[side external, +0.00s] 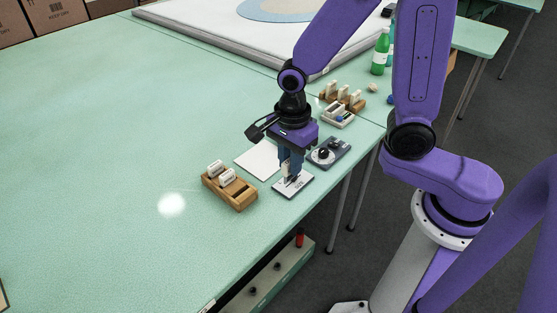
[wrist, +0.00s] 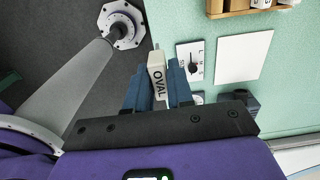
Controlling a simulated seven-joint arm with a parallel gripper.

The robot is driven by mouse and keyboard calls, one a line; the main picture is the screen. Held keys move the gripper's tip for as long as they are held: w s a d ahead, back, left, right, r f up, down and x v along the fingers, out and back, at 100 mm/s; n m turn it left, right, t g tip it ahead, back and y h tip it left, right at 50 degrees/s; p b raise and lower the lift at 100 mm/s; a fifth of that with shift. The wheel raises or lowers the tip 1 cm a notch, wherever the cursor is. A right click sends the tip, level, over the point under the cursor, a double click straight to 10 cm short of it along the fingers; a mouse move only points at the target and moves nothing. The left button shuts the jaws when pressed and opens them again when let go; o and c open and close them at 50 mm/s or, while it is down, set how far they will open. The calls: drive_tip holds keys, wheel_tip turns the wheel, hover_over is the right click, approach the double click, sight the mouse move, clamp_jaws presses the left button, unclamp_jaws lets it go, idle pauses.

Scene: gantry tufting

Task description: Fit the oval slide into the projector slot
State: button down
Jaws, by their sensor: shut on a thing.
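My gripper (wrist: 159,88) is shut on the oval slide (wrist: 157,76), a white tab marked "OVAL" gripped between its blue fingers. In the side view my gripper (side external: 289,168) points down over a light plate (side external: 305,183) with a dark slot-like mark, which looks like the projector slot. The plate also shows in the wrist view (wrist: 182,52), to the right of the slide. The slide appears upright and above the plate; the fingers partly hide it, and I cannot tell whether it touches.
A wooden rack (side external: 238,199) with white tabs stands left of the plate. A white sheet (side external: 256,160) lies behind, and a grey device with a black knob (side external: 325,153) stands to the right. Another rack (side external: 352,104) is farther back. The table edge is close; the left table is clear.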

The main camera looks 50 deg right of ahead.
drive_tip(key=w+d, duration=1.2)
drive_tip(key=w, duration=0.1)
drive_tip(key=w+d, duration=0.3)
drive_tip(key=d, duration=0.4)
drive_tip(key=w+d, duration=0.3)
drive_tip(key=d, duration=0.4)
drive_tip(key=shift+w+d+f, duration=0.1)
drive_tip(key=shift+d+f, duration=0.05)
drive_tip(key=shift+f, duration=2.55)
drive_tip(key=shift+f, duration=1.85)
drive_tip(key=c, duration=0.9)
unclamp_jaws()
